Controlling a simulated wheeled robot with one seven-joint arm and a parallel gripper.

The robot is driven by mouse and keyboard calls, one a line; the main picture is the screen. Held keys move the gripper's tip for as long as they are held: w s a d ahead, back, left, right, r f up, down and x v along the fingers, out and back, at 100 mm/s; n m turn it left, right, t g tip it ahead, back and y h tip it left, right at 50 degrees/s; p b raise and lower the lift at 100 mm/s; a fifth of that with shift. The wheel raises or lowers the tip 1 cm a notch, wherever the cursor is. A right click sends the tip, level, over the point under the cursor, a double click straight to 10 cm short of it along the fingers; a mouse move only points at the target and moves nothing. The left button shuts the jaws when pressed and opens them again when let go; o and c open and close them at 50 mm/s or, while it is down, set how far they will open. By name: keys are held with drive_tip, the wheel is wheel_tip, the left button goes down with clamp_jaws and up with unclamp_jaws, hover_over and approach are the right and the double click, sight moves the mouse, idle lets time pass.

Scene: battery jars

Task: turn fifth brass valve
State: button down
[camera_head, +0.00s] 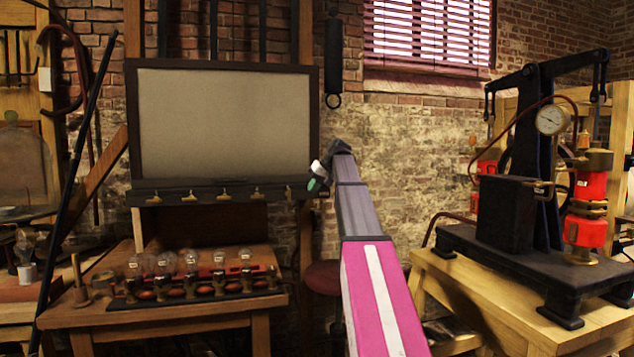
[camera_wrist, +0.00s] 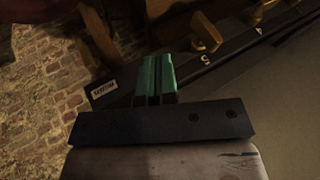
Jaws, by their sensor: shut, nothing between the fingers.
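Several brass valves sit in a row on the dark rail (camera_head: 172,185) under the framed panel in the head view. The fifth brass valve (camera_head: 289,192) is at the right end of the row and looks narrower than the others. In the wrist view the fifth valve (camera_wrist: 205,33) stands beside a mark that reads 5, with the fourth valve (camera_wrist: 262,12) farther right. My gripper (camera_head: 313,184) is at the rail's right end, its green fingertips (camera_wrist: 157,60) shut and empty. They are left of the fifth valve in the wrist view, and I see no contact.
A black press with a gauge (camera_head: 551,120) is on a table at right. A small label (camera_wrist: 103,88) is on the rail's end. A dark red stool (camera_head: 323,278) is below my arm.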

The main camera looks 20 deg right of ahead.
sight(289, 195)
drive_tip(key=x, duration=0.5)
drive_tip(key=shift+s+a+r, duration=0.1)
drive_tip(key=shift+a+r, duration=0.1)
drive_tip(key=shift+a, duration=1.65)
